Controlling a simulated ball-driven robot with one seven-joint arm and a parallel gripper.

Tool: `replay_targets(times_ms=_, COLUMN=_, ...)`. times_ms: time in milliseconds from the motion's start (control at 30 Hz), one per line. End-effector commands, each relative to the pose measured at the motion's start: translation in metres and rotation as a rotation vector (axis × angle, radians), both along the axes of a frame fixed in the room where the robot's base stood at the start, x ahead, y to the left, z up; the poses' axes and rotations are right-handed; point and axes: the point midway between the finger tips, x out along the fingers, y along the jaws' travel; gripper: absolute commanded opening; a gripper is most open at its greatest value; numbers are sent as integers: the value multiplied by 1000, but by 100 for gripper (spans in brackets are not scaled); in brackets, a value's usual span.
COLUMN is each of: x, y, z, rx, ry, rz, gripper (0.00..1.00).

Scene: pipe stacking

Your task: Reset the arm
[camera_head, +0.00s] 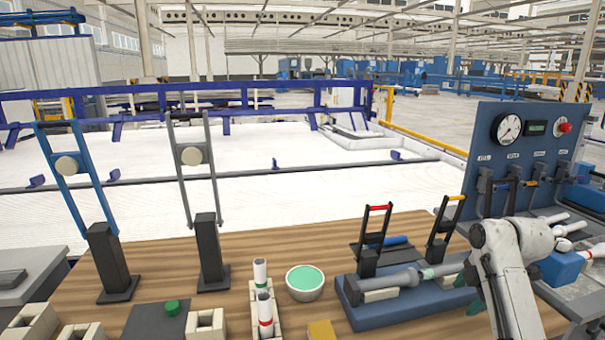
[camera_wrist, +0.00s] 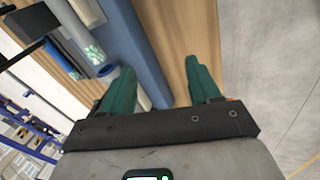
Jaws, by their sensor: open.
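My gripper (camera_wrist: 160,68) shows in the wrist view with its two green fingers spread wide and nothing between them. It is over the wooden table (camera_wrist: 160,30) near the blue base of the pipe fixture (camera_wrist: 142,52). Part of a grey pipe with a speckled green end (camera_wrist: 95,53) lies left of the fingers.
A grey pipe (camera_head: 400,280) lies on the blue fixture (camera_head: 420,308) with upright clamps. Two white pipes (camera_head: 264,308) stand in a block beside a green-filled bowl (camera_head: 305,283). Two dark stands (camera_head: 208,250) rise at the left. A blue gauge panel (camera_head: 530,150) stands behind my arm.

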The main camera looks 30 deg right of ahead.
Motion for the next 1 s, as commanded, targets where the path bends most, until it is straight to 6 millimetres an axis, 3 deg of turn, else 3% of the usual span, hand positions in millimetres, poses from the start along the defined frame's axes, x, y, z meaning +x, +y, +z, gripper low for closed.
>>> replay_targets(times_ms=167, x=13, y=59, z=-30, rx=68, ry=-28, rz=-102, gripper=62)
replay_targets(times_ms=333, x=13, y=140, z=-67, rx=169, ry=-53, rz=-271, gripper=62)
replay_targets(times_ms=467, x=-5, y=207, z=-93, rx=259, ry=-68, rz=-445, gripper=62)
replay_targets(times_ms=600, x=-39, y=264, z=-112, rx=341, ry=-74, rz=-636, gripper=62)
replay_targets(times_ms=800, x=-89, y=308, z=-122, rx=418, ry=-86, rz=-859, gripper=62)
replay_targets(times_ms=1000, x=-128, y=326, z=-120, rx=463, ry=-104, rz=-1007, gripper=62)
